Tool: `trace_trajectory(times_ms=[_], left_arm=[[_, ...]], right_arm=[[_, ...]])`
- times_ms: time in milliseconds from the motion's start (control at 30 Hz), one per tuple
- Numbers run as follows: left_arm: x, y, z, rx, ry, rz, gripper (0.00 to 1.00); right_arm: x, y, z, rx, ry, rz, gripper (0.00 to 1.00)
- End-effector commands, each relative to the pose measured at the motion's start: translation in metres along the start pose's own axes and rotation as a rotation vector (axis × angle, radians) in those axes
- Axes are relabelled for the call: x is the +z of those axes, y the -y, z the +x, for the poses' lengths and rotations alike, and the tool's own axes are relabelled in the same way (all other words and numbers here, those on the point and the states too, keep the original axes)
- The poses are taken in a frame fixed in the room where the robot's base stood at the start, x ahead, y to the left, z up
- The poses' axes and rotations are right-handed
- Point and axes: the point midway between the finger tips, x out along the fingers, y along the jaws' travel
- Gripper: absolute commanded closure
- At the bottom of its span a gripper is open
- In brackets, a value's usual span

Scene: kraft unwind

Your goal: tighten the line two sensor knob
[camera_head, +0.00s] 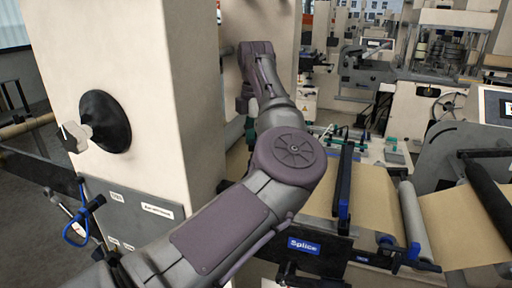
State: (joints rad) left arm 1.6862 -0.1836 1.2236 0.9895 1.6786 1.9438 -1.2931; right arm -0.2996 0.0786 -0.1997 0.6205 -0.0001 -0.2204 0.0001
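My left arm comes in from the bottom left and bends at a large round joint in the middle of the camera_head view. Its far end reaches up and back beside the beige machine column. My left gripper (243,104) seems to be at that far end, small and partly hidden by the column and my forearm; its fingers cannot be made out. No knob can be seen at it. A light grey lobed knob (74,136) on a black round disc (106,121) sits on the column's left face, apart from my arm. I cannot tell whether it is the line two sensor knob. My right gripper is out of view.
The beige column (183,100) stands close beside my arm. Brown paper web (375,202) and rollers (414,222) lie to the right, with a dark bar labelled "Splice" (303,245) below. A blue-handled clamp (76,229) is at lower left. More machines fill the background.

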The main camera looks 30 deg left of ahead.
Motion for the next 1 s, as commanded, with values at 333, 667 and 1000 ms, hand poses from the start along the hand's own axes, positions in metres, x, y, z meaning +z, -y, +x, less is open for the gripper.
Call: trace_trajectory(times_ms=[333, 667, 1000], left_arm=[[0.000, -0.003, -0.005, 0.014, 0.005, 0.307, 0.84], [0.000, -0.004, -0.006, 0.014, 0.004, 0.499, 0.83], [0.000, -0.004, -0.007, 0.014, 0.002, 0.568, 0.84]], right_arm=[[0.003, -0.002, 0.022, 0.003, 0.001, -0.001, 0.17], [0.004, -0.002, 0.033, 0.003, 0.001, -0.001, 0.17], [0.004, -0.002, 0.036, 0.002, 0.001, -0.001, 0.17]])
